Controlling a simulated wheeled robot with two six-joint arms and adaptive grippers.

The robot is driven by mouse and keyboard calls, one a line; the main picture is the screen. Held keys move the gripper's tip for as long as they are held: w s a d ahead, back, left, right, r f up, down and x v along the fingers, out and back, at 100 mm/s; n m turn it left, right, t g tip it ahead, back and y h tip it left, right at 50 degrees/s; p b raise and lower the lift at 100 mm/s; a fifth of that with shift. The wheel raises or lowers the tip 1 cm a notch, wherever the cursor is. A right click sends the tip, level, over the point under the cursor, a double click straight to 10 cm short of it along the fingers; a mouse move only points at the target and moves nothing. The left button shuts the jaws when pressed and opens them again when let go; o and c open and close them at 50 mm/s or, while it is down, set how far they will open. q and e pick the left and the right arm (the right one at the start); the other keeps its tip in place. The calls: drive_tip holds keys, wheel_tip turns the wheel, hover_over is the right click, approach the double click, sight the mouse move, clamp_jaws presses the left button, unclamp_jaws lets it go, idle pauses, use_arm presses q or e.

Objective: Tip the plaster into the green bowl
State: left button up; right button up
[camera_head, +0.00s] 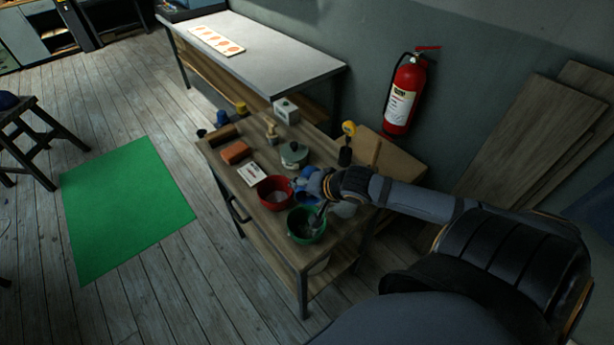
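The green bowl (293,228) stands near the front corner of the wooden work table, and its inside looks dark. My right arm reaches in from the right, and my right gripper (319,213) is at the bowl's right rim, pointing down. It is too small and dark to tell whether its fingers are open or hold something. A red bowl (263,194) with something greyish inside stands just behind and left of the green bowl. A blue object (302,182) sits beside my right wrist, partly hidden. I cannot clearly make out the plaster. My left gripper is not in view.
The work table (245,202) also bears a lidded pot (294,155), an orange-brown block (235,152), a white card (251,174) and a white box (286,110). A fire extinguisher (404,95) hangs on the wall. A green mat (125,208) lies on open floor at left.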

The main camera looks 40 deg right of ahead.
drive_tip(key=shift+a, duration=0.1)
drive_tip(key=shift+w+f, duration=0.1)
drive_tip(key=shift+f, duration=0.05)
idle(0.4)
drive_tip(key=shift+f+n+t+b, duration=0.2)
drive_tip(key=shift+n+t+b, duration=0.1)
drive_tip(key=shift+r+h, duration=0.1)
drive_tip(key=shift+h, duration=0.2)
drive_tip(key=shift+s+r+t, duration=0.1)
drive_tip(key=shift+s+t, duration=0.1)
drive_tip(key=shift+t, duration=0.2)
drive_tip(key=shift+w+a, duration=0.1)
drive_tip(key=shift+r+n+h, duration=0.1)
drive_tip(key=shift+n+h, duration=0.2)
